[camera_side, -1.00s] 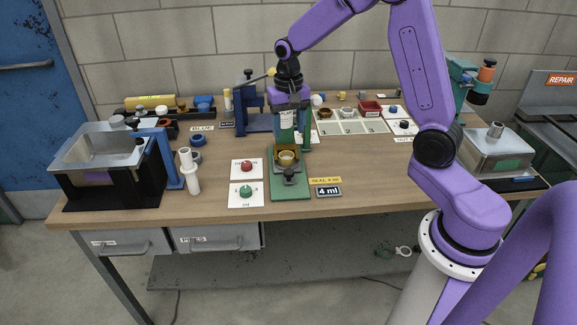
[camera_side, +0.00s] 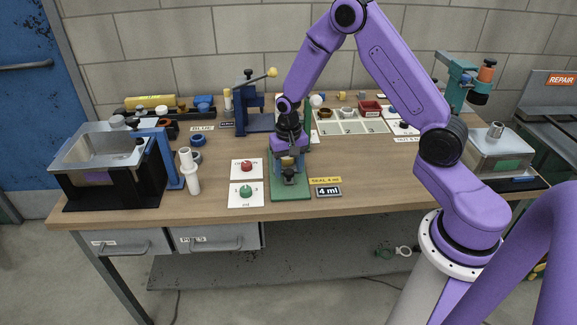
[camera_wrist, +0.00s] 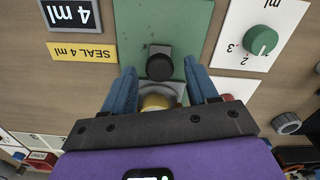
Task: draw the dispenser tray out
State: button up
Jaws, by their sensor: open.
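The dispenser is a green stand with a green base plate (camera_side: 291,192), which also shows in the wrist view (camera_wrist: 180,18). The tray (camera_side: 288,162) sits over the plate, mostly hidden by my gripper in the side view. A black knob (camera_wrist: 159,67) on a dark bracket is at the tray's front, and it shows in the side view (camera_side: 289,175). A brass-coloured cup (camera_wrist: 157,101) is behind the knob, partly covered by my gripper's body. My gripper (camera_wrist: 162,71) is open, its blue fingers on either side of the knob and cup, with gaps visible. I cannot tell their exact height.
A card with a green dial (camera_side: 246,195) and one with a red button (camera_side: 246,167) lie left of the plate. Labels "SEAL 4 ml" (camera_side: 325,180) and "4 ml" (camera_side: 328,192) lie right. A blue press (camera_side: 253,112) stands behind. The table front is clear.

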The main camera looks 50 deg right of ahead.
grip_shut()
jog(key=s+a, duration=0.6)
jog(key=shift+s+a, duration=0.35)
jog(key=shift+a, duration=0.05)
grip_release()
jog(key=shift+a, duration=0.1)
jog(key=shift+r, duration=0.1)
